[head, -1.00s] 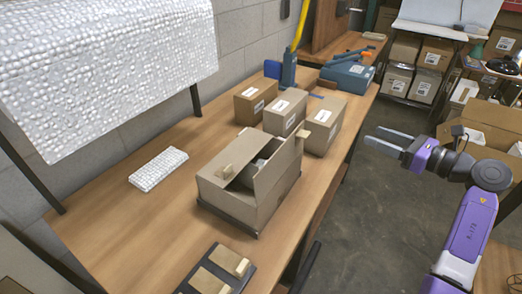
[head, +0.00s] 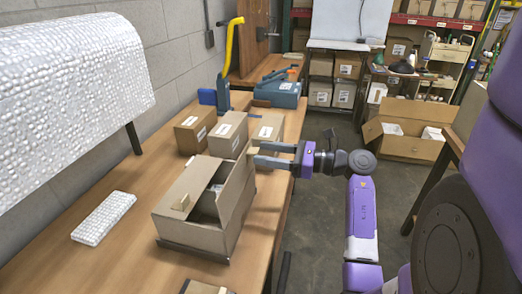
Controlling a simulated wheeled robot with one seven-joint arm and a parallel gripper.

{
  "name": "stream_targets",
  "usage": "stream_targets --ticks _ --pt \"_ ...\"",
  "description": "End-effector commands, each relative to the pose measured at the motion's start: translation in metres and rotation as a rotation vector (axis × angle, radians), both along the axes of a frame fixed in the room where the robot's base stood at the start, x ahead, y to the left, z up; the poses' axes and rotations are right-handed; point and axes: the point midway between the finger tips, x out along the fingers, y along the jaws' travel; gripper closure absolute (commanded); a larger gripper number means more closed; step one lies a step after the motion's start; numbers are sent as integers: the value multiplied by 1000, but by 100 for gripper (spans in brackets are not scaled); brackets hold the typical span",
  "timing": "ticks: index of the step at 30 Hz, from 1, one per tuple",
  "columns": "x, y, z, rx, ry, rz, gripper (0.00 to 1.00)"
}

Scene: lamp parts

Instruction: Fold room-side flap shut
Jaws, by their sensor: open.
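The open cardboard box (head: 190,234) stands on a dark base plate on the bench. Its room-side flap (head: 236,190) stands up along the right edge, with a small tan tab (head: 252,151) at its far upper corner. Dark space and something pale show in the gap between the flaps. My gripper (head: 257,154) is open, its fingers pointing left at the tab. I cannot tell whether they touch it.
Several closed boxes (head: 228,134) stand just behind the open box. A bubble-wrap pack (head: 104,218) lies on the bench (head: 135,252) to the left. Floor space is clear right of the bench. A large open carton (head: 405,145) stands farther right.

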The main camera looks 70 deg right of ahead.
Motion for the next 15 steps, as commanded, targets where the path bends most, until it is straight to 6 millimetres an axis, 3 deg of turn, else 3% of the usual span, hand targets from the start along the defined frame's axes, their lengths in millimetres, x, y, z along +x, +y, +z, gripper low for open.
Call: stream_targets --ticks 4,13,15 --pt "12 1 0 0 1 0 47" --pt "14 1 -1 0 1 -1 47" --pt "14 1 -1 0 1 -1 59"
